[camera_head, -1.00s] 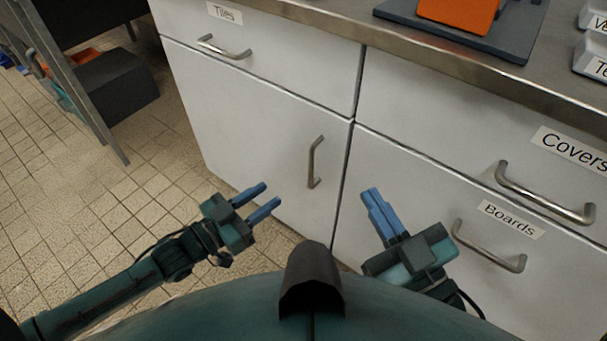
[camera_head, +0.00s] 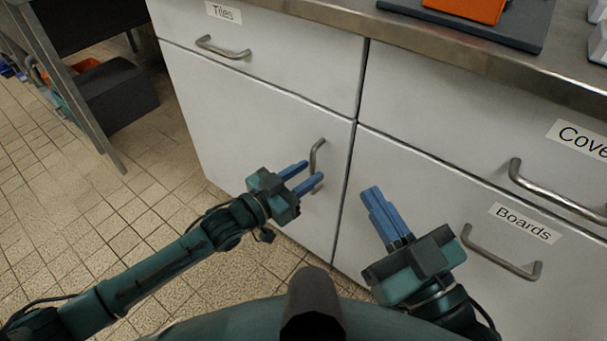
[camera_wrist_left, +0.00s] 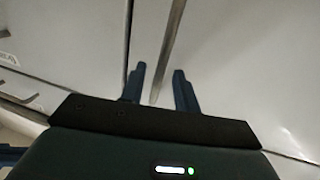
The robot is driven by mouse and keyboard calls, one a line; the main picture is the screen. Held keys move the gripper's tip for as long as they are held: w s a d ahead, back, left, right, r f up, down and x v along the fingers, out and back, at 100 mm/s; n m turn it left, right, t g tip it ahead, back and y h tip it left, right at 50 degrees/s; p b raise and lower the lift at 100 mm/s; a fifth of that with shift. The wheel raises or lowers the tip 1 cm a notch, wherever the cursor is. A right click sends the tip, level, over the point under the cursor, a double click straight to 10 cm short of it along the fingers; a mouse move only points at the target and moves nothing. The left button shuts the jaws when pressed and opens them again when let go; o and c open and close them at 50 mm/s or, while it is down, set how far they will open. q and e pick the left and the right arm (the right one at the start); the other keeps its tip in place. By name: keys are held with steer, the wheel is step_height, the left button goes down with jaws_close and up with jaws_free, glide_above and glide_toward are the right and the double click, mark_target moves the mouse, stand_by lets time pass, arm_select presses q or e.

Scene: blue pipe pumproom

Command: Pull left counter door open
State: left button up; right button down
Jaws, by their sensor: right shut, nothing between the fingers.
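The left counter door (camera_head: 245,120) is a white panel below the Tiles drawer and looks shut. Its upright metal handle (camera_head: 316,155) is near its right edge. My left gripper (camera_head: 314,172) is open, with its blue fingertips at the lower part of the handle. In the left wrist view the handle (camera_wrist_left: 171,45) runs between the lines of the two open fingers (camera_wrist_left: 159,80). I cannot tell whether the fingers touch it. My right gripper (camera_head: 372,191) is shut and empty, in front of the cabinet right of the door seam.
The Tiles drawer (camera_head: 290,55) is above the door. To the right are the Covers drawer handle (camera_head: 555,190) and the Boards handle (camera_head: 500,252). A metal countertop (camera_head: 400,45) runs above. Tiled floor (camera_head: 100,215) is free at the left, near a dark box (camera_head: 118,95).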

arm_select(q)
jaws_close()
stand_by(0.4)
